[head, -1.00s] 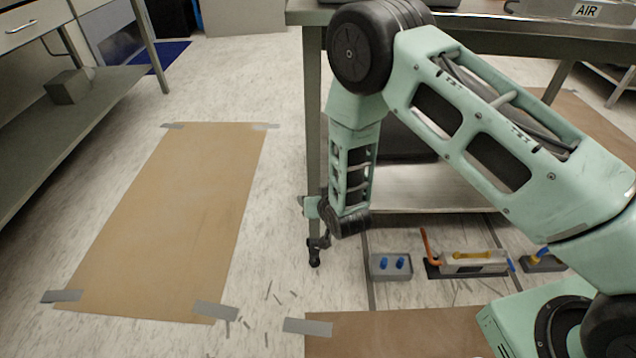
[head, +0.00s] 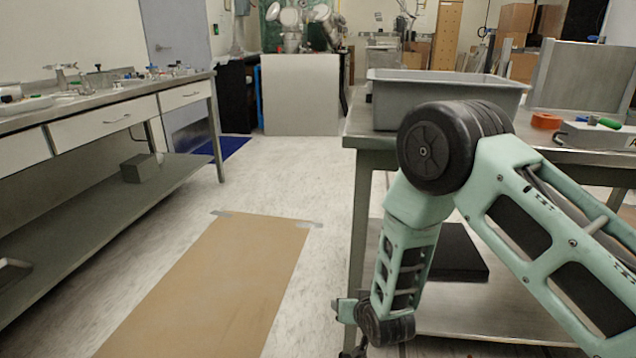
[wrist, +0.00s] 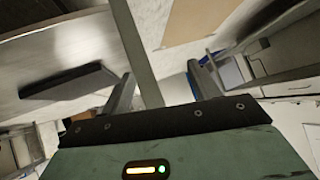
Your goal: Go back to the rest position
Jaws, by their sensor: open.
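My arm hangs folded on the right side of the head view, in front of the right-hand table (head: 357,165). My gripper (wrist: 160,85) is open in the wrist view, its two fingers spread apart with nothing held between them. A table leg (wrist: 137,45) shows in the gap beyond the fingers. In the head view only the top of the gripper shows at the bottom edge; its fingertips are cut off.
A grey bin (head: 445,90) stands on the right table, and a dark flat box (head: 458,252) lies on its lower shelf. A left bench (head: 115,108) has drawers and a shelf. A tan floor mat (head: 215,285) lies in the open aisle between. A pale panel (head: 300,95) stands at the back.

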